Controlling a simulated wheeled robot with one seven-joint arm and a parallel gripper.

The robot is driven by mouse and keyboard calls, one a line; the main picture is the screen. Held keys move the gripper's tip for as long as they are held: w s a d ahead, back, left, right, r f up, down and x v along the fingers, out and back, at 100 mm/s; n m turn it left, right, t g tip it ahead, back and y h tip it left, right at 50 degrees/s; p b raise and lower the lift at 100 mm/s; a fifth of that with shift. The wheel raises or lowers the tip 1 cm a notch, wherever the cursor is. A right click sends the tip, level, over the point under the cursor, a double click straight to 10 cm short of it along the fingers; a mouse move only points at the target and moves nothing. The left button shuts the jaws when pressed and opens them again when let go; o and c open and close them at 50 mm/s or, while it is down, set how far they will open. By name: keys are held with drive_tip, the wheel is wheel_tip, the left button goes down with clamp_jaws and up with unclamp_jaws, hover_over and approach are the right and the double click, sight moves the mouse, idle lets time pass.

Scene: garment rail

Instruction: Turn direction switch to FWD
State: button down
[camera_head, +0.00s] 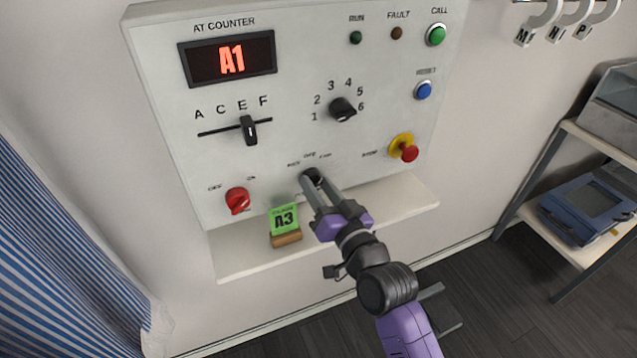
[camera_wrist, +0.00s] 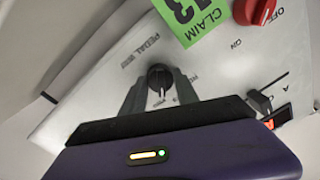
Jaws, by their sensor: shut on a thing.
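The direction switch is a small black knob (camera_head: 314,177) low on the white control panel (camera_head: 270,170), with small labels around it that are hard to read. In the wrist view the knob (camera_wrist: 160,78) sits between the two grey fingers, its pale pointer line facing the gripper. My gripper (camera_head: 311,184) reaches up to the panel from below and is shut on this knob. The fingers partly hide the knob's sides.
A red rotary switch (camera_head: 237,200) sits left of the knob, and a red stop button (camera_head: 408,152) on yellow to the right. A green A3 claim card (camera_head: 284,219) stands on the shelf (camera_head: 400,205) close to my gripper. A slider (camera_head: 249,130) and numbered dial (camera_head: 342,109) are above.

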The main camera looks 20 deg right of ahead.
drive_tip(key=shift+m, duration=0.7)
drive_tip(key=c, duration=0.9)
unclamp_jaws()
drive_tip(key=s, duration=0.4)
drive_tip(key=s+b, duration=0.1)
drive_tip(key=s, duration=0.2)
drive_tip(key=shift+s+d+f+b, duration=0.2)
drive_tip(key=shift+s+b, duration=0.1)
drive_tip(key=shift+s, duration=0.1)
